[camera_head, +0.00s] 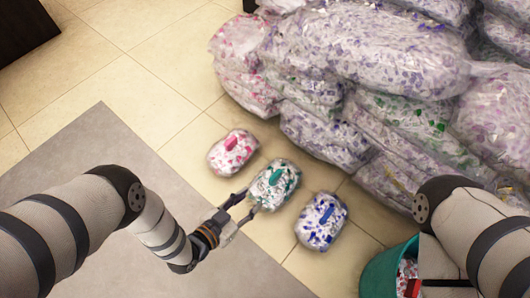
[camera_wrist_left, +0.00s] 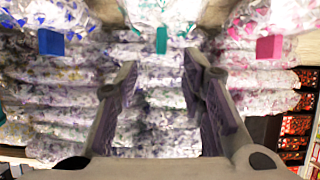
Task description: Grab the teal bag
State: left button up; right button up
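The teal bag (camera_head: 273,187) is a clear bag with teal and white pieces and a teal tag, lying on the tiled floor between a pink one and a blue one. My left gripper (camera_head: 247,203) is open, with its fingertips at the near left edge of the teal bag. I cannot tell whether they touch it. In the left wrist view the teal bag (camera_wrist_left: 152,12) is at the top centre, beyond the open, empty fingers of the left gripper (camera_wrist_left: 160,72). My right arm is at the lower right; its gripper does not show clearly.
The pink bag (camera_head: 233,152) lies left of the teal bag and the blue bag (camera_head: 321,221) right of it. A large heap of filled bags (camera_head: 360,60) stands behind. A green bucket (camera_head: 374,272) stands at lower right.

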aim_at(274, 176)
pick_arm(q)
jog(key=b+x, duration=0.2)
jog(key=x, duration=0.2)
jog(key=r+b+x, duration=0.1)
jog(key=b+x, duration=0.1)
jog(key=x, duration=0.2)
jog(key=b+x, duration=0.2)
jog(key=x, duration=0.3)
jog(key=shift+w+d+r, duration=0.2)
jog(key=shift+w+r, duration=0.15)
jog(key=shift+w+d, duration=0.1)
jog(key=shift+w, duration=0.05)
jog(key=shift+r, duration=0.1)
pick_arm(e)
jog(key=shift+g, duration=0.3)
jog(key=f, duration=0.4)
jog(key=shift+s+a+f, duration=0.15)
jog(key=shift+a+f, duration=0.05)
jog(key=shift+f, duration=0.05)
pick_arm(q)
grip_shut()
